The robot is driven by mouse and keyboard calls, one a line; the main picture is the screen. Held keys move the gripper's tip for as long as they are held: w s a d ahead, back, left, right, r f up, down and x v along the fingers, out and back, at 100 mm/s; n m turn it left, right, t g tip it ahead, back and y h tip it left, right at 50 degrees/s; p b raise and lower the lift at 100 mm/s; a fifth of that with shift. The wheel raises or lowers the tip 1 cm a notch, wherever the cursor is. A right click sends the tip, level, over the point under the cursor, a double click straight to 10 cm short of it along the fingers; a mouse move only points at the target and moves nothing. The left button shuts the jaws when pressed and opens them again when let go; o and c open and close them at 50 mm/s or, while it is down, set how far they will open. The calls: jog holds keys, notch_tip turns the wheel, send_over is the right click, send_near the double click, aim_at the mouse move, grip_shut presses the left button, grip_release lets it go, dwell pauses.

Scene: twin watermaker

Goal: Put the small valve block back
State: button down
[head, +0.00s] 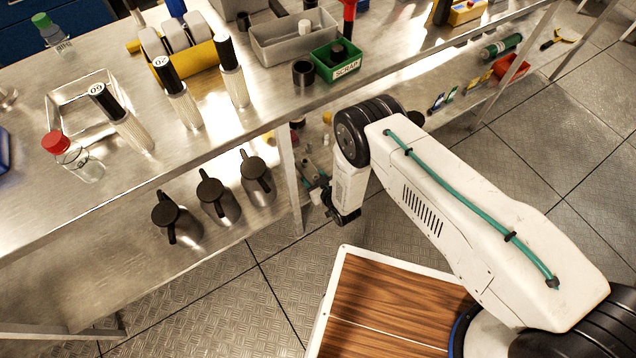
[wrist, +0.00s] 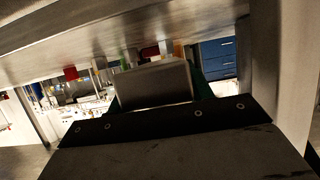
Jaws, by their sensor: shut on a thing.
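My gripper (head: 326,198) is low beside the bench's front edge in the head view, near the lower shelf and mostly hidden by my own wrist. In the wrist view a plain grey metal block (wrist: 153,84), which I take to be the small valve block, sits in front of the dark gripper body. Green finger parts show at its left and right sides. My gripper is shut on it. The block cannot be made out clearly in the head view, and its far side is hidden.
The steel bench top (head: 215,140) overhangs the lower shelf (head: 110,275). Three dark-handled jugs (head: 215,195) stand on that shelf, left of a bench leg (head: 289,185). A green scrap bin (head: 336,62) and a grey tray (head: 275,40) are on top.

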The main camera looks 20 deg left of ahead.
jog(key=shift+w+a+f, duration=0.1)
jog(key=shift+f, duration=1.55)
jog(key=shift+f, duration=0.1)
jog(key=c, duration=0.6)
grip_release()
jog(key=shift+f, duration=0.1)
jog(key=v, duration=1.2)
